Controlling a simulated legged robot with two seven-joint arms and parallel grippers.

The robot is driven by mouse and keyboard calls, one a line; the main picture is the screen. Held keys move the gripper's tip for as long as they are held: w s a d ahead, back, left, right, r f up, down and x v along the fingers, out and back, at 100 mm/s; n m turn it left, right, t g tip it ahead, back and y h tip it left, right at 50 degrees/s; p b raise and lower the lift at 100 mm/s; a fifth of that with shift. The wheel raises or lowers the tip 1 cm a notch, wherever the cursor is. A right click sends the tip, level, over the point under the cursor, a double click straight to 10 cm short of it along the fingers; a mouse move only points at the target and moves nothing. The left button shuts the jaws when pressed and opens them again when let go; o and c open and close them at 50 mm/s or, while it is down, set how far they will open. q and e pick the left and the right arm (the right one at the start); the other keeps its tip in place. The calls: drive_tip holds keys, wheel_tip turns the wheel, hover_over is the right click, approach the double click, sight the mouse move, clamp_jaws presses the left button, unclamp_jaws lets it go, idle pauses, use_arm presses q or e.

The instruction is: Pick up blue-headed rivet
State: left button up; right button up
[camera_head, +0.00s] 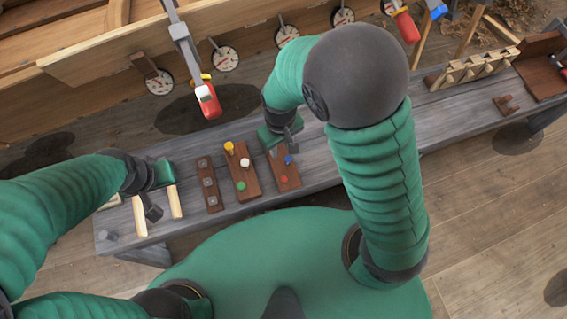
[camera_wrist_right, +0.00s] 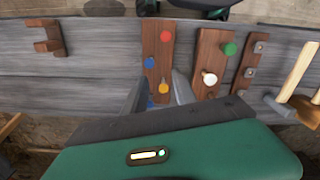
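The blue-headed rivet stands in a dark wooden block (camera_head: 292,179), its blue head (camera_head: 288,160) showing above a red-headed rivet (camera_head: 284,180). In the right wrist view the blue head (camera_wrist_right: 149,62) sits on the block between a red head (camera_wrist_right: 165,36) and a yellow head (camera_wrist_right: 163,88). My right gripper (camera_head: 291,136) is over the far end of this block. In its wrist view its two fingers (camera_wrist_right: 159,90) are apart with nothing held; the yellow head shows between them and the blue head lies just beyond. My left gripper (camera_head: 153,212) hangs over the bench's left end; its finger opening is unclear.
A neighbouring block (camera_head: 249,184) holds yellow, white and green-headed rivets. A plate strip (camera_head: 208,187) and a wooden-handled mallet-like tool (camera_head: 139,215) lie further left on the grey bench (camera_head: 345,172). A red-tipped clamp (camera_head: 208,101) hangs behind. The bench right of the rivet block is mostly clear.

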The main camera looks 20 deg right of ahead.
sight(286, 159)
drive_tip(key=d+f, duration=0.1)
drive_tip(key=f, duration=0.1)
drive_tip(key=d+f+b, duration=0.1)
drive_tip(key=f, duration=0.1)
drive_tip(key=d+f, duration=0.1)
drive_tip(key=shift+f, duration=0.4)
drive_tip(key=shift+f+b, duration=0.25)
drive_tip(key=shift+b, duration=0.15)
drive_tip(key=f+b, duration=0.1)
drive_tip(key=f, duration=0.1)
drive_tip(key=a+f+b, duration=0.1)
drive_tip(key=f, duration=0.1)
drive_tip(key=shift+s+b, duration=0.1)
drive_tip(key=shift+b, duration=0.3)
drive_tip(key=shift+a+f, duration=0.1)
drive_tip(key=shift+f, duration=0.25)
drive_tip(key=shift+d+r, duration=0.1)
drive_tip(key=shift+d, duration=0.45)
drive_tip(key=shift+c, duration=3.4)
use_arm(q)
drive_tip(key=f, duration=0.1)
drive_tip(key=d+f, duration=0.1)
drive_tip(key=f, duration=0.3)
drive_tip(key=shift+d, duration=0.35)
use_arm(e)
drive_tip(key=shift+a, duration=0.3)
clamp_jaws()
